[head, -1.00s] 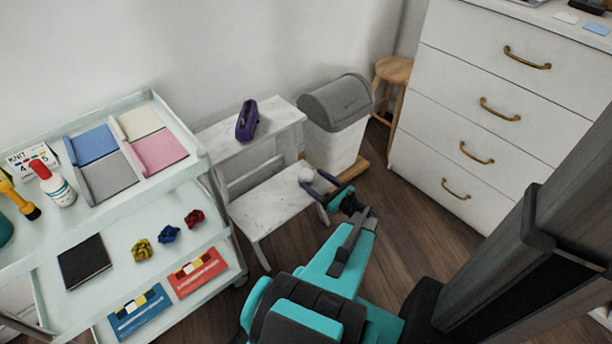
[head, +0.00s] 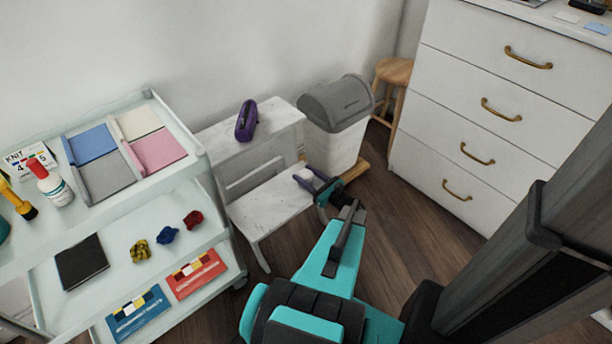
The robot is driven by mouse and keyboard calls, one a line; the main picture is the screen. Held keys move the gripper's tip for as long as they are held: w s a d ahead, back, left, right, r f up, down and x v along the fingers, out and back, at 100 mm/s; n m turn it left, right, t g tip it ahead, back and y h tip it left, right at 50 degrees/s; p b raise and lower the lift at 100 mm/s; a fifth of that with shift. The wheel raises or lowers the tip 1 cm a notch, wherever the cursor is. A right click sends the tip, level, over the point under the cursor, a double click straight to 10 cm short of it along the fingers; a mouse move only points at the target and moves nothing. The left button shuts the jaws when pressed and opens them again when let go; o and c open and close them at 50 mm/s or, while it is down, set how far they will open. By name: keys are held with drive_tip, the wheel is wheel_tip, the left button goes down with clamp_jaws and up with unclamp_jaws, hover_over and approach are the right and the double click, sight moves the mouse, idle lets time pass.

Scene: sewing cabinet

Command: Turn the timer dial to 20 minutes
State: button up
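My gripper (head: 318,183) is over the right end of the lower white marbled step. Its dark fingers look spread apart. A small white rounded thing (head: 304,173) shows on the step close to the fingertips. It may be the timer, but it is partly covered and I can make out no dial marks or numbers. I cannot tell whether the fingers touch it. A purple object (head: 246,121) with a dark middle stands on the upper step, away from my gripper.
The white step unit (head: 262,203) stands against the wall. A grey-lidded white bin (head: 335,145) is close behind my gripper. A white trolley (head: 200,205) with fabrics and bottles is on the left. A white drawer cabinet (head: 475,120) is on the right. Bare floor lies between.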

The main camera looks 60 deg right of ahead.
drive_tip(key=c, duration=0.5)
drive_tip(key=shift+o, duration=0.2)
drive_tip(key=shift+a+m+h+b, duration=0.1)
drive_tip(key=shift+m+h+b, duration=0.25)
drive_tip(key=shift+h, duration=0.25)
drive_tip(key=shift+m+h, duration=0.25)
drive_tip(key=shift+h, duration=0.05)
drive_tip(key=o, duration=1.1)
drive_tip(key=shift+r+p+v, duration=0.15)
drive_tip(key=shift+p+v, duration=0.55)
drive_tip(key=shift+v, duration=2.75)
drive_tip(key=shift+r+p+v, duration=0.15)
drive_tip(key=shift+p+v, duration=0.5)
drive_tip(key=shift+v, duration=2.8)
